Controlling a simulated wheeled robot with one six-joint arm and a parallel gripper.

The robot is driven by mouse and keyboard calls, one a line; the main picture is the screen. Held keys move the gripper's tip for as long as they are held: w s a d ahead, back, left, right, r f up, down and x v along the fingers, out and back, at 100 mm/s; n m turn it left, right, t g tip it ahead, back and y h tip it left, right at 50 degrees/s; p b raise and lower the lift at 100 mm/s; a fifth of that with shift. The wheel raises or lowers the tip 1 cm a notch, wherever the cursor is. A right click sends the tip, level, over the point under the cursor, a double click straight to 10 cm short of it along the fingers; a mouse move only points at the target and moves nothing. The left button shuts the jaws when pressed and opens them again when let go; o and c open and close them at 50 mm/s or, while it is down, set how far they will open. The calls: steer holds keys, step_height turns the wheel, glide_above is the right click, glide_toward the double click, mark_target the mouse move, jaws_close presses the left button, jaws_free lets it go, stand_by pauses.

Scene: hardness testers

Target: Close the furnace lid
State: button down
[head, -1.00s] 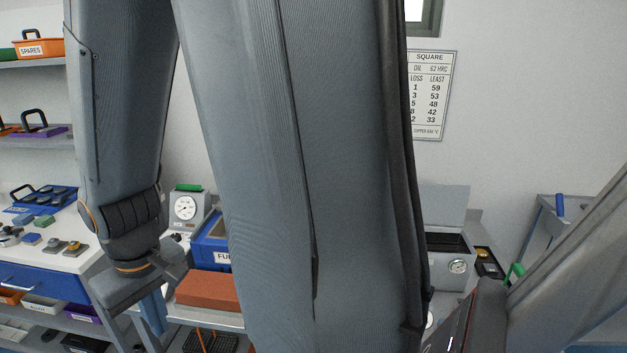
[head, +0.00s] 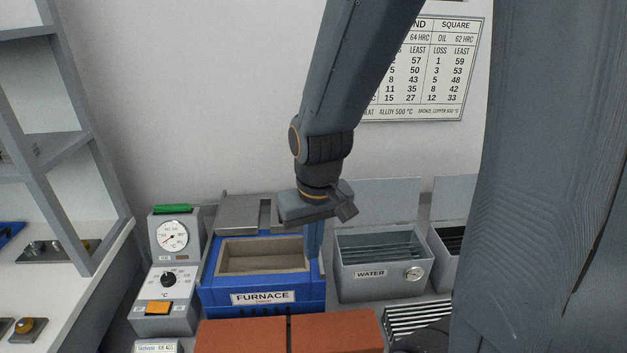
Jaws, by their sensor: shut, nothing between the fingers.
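The blue furnace (head: 262,310), labelled FURNACE, stands on the bench with its top open, and its beige lined chamber (head: 262,258) shows empty. Grey panels that look like the furnace lid (head: 240,213) sit behind the opening, partly hidden by my wrist at the right; I cannot tell how they are hinged. My gripper (head: 313,255) points down, with its blue fingers shut and empty by the furnace's back right corner. I cannot tell whether they touch it.
A control box with a dial (head: 172,238) stands left of the furnace. A grey WATER tank (head: 372,283) stands at right, its panel upright behind. Reddish bricks (head: 240,337) lie in front. Shelves (head: 70,150) rise at left. My own arm hides the right side.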

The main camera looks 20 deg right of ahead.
steer(key=w+d+f+m+t+b, duration=0.1)
steer(key=w+d, duration=0.2)
steer(key=w, duration=1.1)
steer(key=w+d+f+m+h+b, duration=0.1)
steer(key=w+d+f, duration=0.1)
steer(key=w, duration=1.3)
steer(key=w+d+f+m+t+b, duration=0.1)
steer(key=w+d, duration=0.2)
steer(key=w, duration=1.1)
step_height(320, 180, down, 10)
steer(key=p, duration=0.5)
steer(key=shift+r+p, duration=0.15)
steer(key=shift+p, duration=0.15)
steer(key=shift+s, duration=0.1)
